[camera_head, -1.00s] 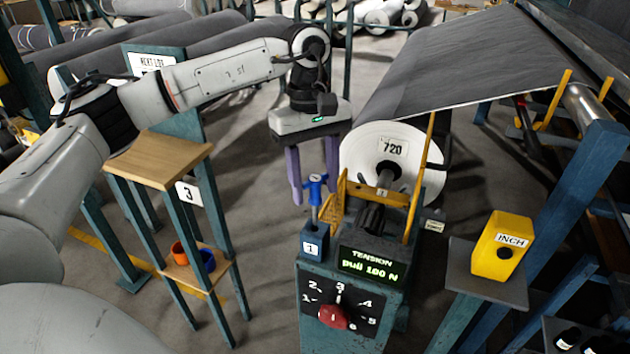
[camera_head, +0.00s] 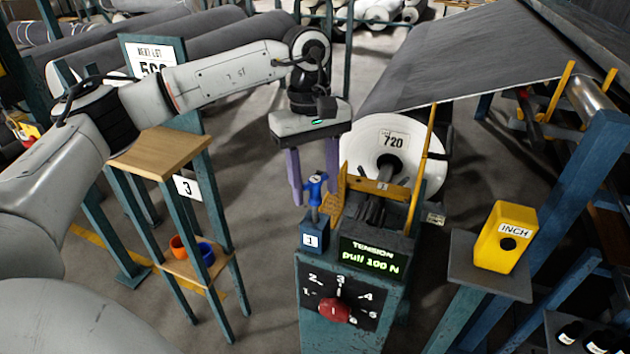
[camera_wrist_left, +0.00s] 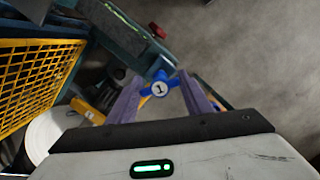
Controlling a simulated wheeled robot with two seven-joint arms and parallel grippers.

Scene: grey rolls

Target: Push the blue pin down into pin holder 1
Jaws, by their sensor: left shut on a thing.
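The blue pin (camera_head: 316,188) has a T-shaped handle marked 1, and its grey shaft goes down to pin holder 1 (camera_head: 313,238). The holder is a small dark blue block labelled 1 on top of the teal console. The pin leans slightly in the head view. My left gripper (camera_head: 315,197) is above the holder, its two purple fingers on either side of the handle and shut on it. The handle also shows between the fingers in the left wrist view (camera_wrist_left: 159,88). The shaft's lower end is hidden in the holder. My right gripper is not in view.
The console's tension display (camera_head: 371,258) reads "pull 100 N", above a red dial knob (camera_head: 335,309). A yellow mesh guard (camera_head: 335,199) stands close beside the pin. A white roll marked 720 (camera_head: 361,150) is behind. A wooden-topped stand (camera_head: 160,155) is at left.

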